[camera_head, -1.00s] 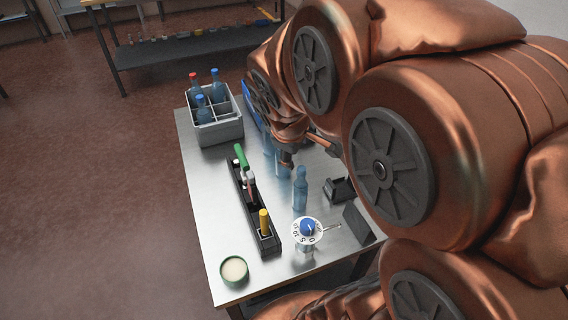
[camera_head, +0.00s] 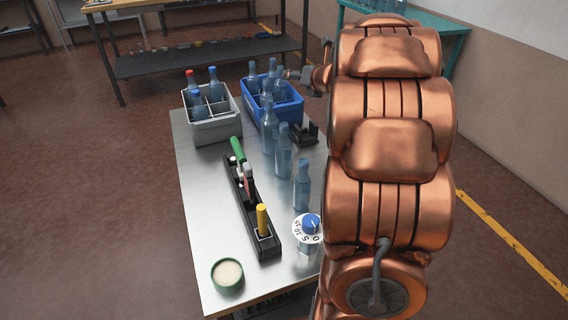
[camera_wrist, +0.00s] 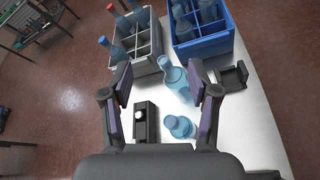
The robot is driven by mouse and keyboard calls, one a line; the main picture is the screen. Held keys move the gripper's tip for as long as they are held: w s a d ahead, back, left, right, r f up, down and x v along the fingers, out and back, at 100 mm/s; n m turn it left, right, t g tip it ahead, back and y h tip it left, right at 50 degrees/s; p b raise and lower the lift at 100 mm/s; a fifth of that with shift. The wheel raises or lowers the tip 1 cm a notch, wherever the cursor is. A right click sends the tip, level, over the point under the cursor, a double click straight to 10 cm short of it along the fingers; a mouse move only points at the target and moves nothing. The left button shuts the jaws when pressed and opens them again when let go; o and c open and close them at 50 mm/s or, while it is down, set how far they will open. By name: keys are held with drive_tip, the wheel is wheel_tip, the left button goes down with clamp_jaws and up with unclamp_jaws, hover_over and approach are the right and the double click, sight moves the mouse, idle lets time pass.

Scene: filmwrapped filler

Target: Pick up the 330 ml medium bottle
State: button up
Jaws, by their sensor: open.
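Three clear blue bottles stand upright in a row on the metal table. The middle one (camera_head: 283,158) seems by size to be the medium bottle; no label is readable. A larger bottle (camera_head: 268,133) stands behind it and a smaller one (camera_head: 301,188) in front. My gripper (camera_head: 292,74) is above the blue crate's right side, higher than the bottles. In the wrist view my gripper (camera_wrist: 160,83) is open and empty, its fingers spread. There, the bottle that seems medium (camera_wrist: 180,127) is below near the right finger, with the larger bottle (camera_wrist: 177,84) beyond it.
A blue crate (camera_head: 285,113) and a grey crate (camera_head: 217,130) with bottles stand at the back. A black holder with colored-handled tools (camera_head: 243,195) lies left of the bottles. A dial (camera_head: 308,228), a green-rimmed jar (camera_head: 228,274) and a black stand (camera_head: 305,134) are nearby.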

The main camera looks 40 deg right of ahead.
wheel_tip(320, 180, down, 5)
drive_tip(key=s+n+y+b, duration=0.1)
drive_tip(key=n+y+b, duration=0.15)
drive_tip(key=n, duration=0.25)
drive_tip(key=n+g+y+b, duration=0.1)
drive_tip(key=n+y+b, duration=0.1)
drive_tip(key=n+y, duration=0.35)
approach(284, 124)
drive_tip(key=w+a+f, duration=0.1)
drive_tip(key=w+a, duration=0.1)
drive_tip(key=shift+w+a+f+n+p, duration=0.2)
drive_tip(key=shift+w+f+n+p, duration=0.05)
drive_tip(key=shift+w+p, duration=0.05)
drive_tip(key=shift+d+f+x, duration=0.1)
drive_tip(key=shift+d+x, duration=0.1)
drive_tip(key=shift+x, duration=0.9)
drive_tip(key=shift+d+f+x, duration=0.1)
drive_tip(key=shift+d+x, duration=0.05)
drive_tip(key=shift+x, duration=1)
drive_tip(key=shift+d+f+x, duration=0.1)
drive_tip(key=shift+d+x, duration=0.1)
drive_tip(key=shift+x, duration=0.9)
drive_tip(key=shift+w+h, duration=0.15)
drive_tip(key=shift+h, duration=0.15)
clamp_jaws()
